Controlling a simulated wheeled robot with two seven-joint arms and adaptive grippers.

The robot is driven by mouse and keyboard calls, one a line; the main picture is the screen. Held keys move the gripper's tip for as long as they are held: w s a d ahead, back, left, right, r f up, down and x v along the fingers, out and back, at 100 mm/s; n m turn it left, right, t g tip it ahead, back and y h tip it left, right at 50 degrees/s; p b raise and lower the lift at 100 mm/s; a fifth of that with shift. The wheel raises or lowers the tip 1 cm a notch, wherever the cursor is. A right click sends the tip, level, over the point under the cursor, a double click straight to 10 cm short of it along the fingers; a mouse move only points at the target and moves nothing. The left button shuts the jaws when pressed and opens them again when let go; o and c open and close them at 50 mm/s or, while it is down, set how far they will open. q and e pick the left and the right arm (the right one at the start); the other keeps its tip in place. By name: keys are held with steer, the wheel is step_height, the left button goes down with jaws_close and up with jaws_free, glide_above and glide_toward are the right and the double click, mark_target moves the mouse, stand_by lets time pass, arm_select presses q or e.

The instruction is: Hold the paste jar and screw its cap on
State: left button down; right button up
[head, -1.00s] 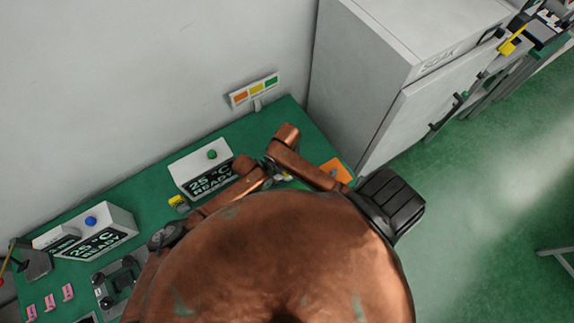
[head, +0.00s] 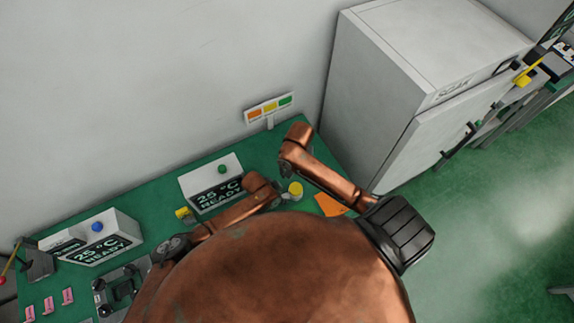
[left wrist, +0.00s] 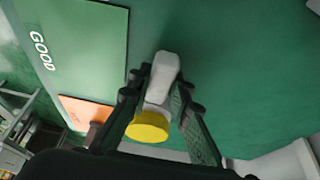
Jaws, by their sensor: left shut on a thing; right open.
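The paste jar (left wrist: 164,70) is a pale body between the fingers of my left gripper (left wrist: 160,86) in the left wrist view. A round yellow cap (left wrist: 149,127) sits at its near end; I cannot tell how tightly it is seated. In the head view the yellow cap (head: 295,188) shows beside my left gripper (head: 277,195), which is shut on the jar and partly hidden. My right gripper (head: 286,169) is open, a dark shape at the end of its copper arm above the cap, apart from it. Its fingers are hardly visible.
A display box (head: 212,185) reading 25 °C READY stands left of the grippers, with a small yellow thing (head: 183,213) beside it. A grey cabinet (head: 385,90) stands behind.

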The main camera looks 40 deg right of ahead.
arm_select(q)
steer(key=c, duration=1.7)
jaws_free()
steer(key=shift+r, duration=0.1)
